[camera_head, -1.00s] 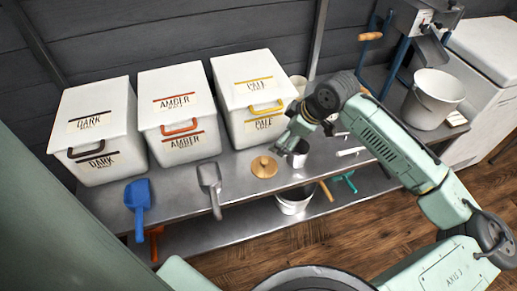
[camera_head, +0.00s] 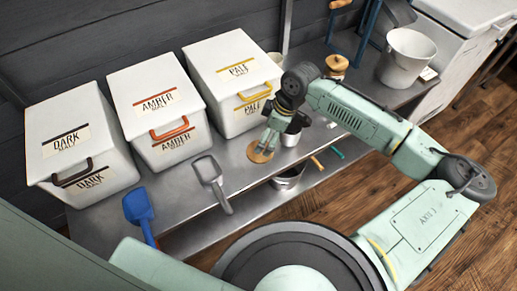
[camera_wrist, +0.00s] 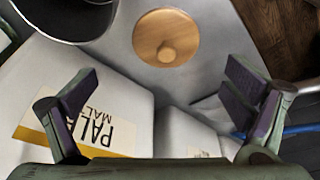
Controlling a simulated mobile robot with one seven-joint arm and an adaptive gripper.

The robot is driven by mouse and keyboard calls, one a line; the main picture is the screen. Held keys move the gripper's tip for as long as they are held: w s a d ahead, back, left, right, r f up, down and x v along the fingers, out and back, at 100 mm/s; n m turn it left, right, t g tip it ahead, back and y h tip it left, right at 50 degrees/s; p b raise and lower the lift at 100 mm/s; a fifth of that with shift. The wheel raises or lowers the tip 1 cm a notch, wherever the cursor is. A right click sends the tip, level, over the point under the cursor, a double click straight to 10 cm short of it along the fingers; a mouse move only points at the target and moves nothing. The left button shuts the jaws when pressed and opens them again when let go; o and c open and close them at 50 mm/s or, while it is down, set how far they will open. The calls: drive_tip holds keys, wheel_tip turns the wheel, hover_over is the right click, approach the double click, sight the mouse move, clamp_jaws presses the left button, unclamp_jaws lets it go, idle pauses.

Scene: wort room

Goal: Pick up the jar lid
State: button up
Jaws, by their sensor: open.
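The jar lid (camera_head: 260,156) is a round, light wooden disc with a knob, lying flat on the metal bench in front of the pale malt bin. In the head view my gripper (camera_head: 268,142) is just above it and hides part of it. In the wrist view the whole lid (camera_wrist: 166,38) shows, knob up, beyond the fingertips. My gripper (camera_wrist: 160,98) is open there, with nothing between its two dark pads. The gap between fingertips and lid is hard to judge.
A metal cup (camera_head: 290,138) stands close to the right of the lid. The pale malt bin (camera_head: 235,88) stands behind. A grey scoop (camera_head: 210,172) and blue scoop (camera_head: 138,205) lie to the left. A wooden-topped jar (camera_head: 337,66) and white bucket (camera_head: 405,58) are farther right.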

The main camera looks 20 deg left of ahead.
drive_tip(key=x, duration=0.2)
drive_tip(key=p+x, duration=0.1)
drive_tip(key=x, duration=0.3)
drive_tip(key=shift+s+f+p, duration=0.3)
drive_tip(key=shift+s+p, duration=0.05)
drive_tip(key=shift+s, duration=0.05)
drive_tip(key=c, duration=1.4)
drive_tip(key=shift+c, duration=0.3)
